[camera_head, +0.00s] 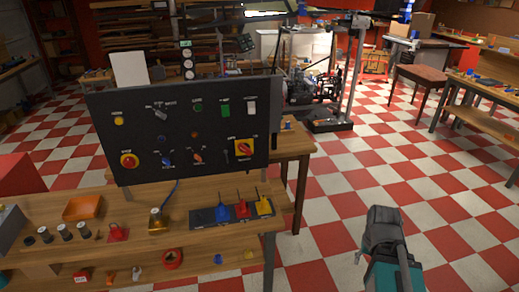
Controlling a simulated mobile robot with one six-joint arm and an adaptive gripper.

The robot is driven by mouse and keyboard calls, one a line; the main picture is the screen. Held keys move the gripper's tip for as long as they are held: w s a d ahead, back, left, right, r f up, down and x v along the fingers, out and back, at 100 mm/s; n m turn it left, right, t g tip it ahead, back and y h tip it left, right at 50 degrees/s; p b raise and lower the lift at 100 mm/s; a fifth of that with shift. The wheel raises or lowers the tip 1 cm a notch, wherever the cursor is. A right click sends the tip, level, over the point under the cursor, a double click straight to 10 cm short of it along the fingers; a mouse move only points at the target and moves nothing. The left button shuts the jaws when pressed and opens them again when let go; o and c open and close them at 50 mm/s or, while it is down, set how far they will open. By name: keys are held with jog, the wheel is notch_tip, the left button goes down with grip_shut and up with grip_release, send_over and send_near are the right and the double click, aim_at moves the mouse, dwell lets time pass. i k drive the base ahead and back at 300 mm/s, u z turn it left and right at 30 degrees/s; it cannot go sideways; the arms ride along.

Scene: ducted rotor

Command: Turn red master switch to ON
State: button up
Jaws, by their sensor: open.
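A black control panel (215,170) stands upright on the wooden bench at the left. A red rotary switch on a yellow square plate (244,148), which looks like the master switch, is at the panel's lower right. Its handle appears tilted; its ON/OFF marking is too small to read. My gripper (382,212) is at the lower right, in front of the floor, well to the right of the panel and apart from it. It is open and I see nothing in it.
The panel also carries a round red button on yellow (129,160), blue and orange knobs, and green and white switches. The bench (150,205) holds a tray of coloured items and an orange bin (82,208). Checkered floor (345,175) is clear between bench and gripper.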

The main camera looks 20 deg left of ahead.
aim_at(244, 148)
jog(key=z, duration=1.25)
jog(key=i, duration=1.15)
jog(key=u, duration=1.7)
